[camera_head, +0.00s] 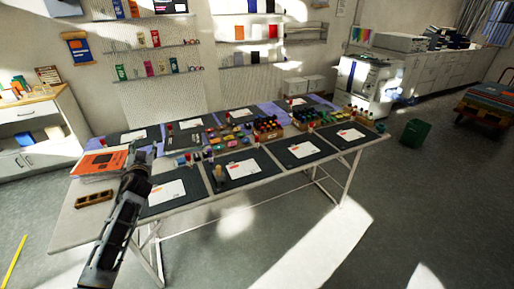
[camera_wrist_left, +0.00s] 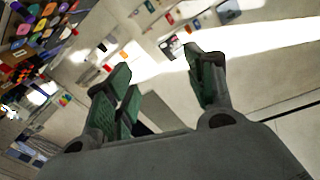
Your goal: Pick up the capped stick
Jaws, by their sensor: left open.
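Small upright sticks with red caps stand on the table, one at the back left (camera_head: 170,128) and one farther right (camera_head: 227,116). I cannot tell which is the capped stick meant, or whether they are all alike. My left gripper (camera_head: 147,152) is above the table's left part, beside the orange booklet, apart from these sticks. In the left wrist view my left gripper (camera_wrist_left: 157,62) is open, its green-padded fingers apart with nothing between them. My right gripper is not in view.
The long table (camera_head: 75,222) carries dark mats with white sheets, bottle crates (camera_head: 267,128) and an orange booklet (camera_head: 104,162). A wooden tray (camera_head: 94,199) lies at the left end. The front-left corner is clear.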

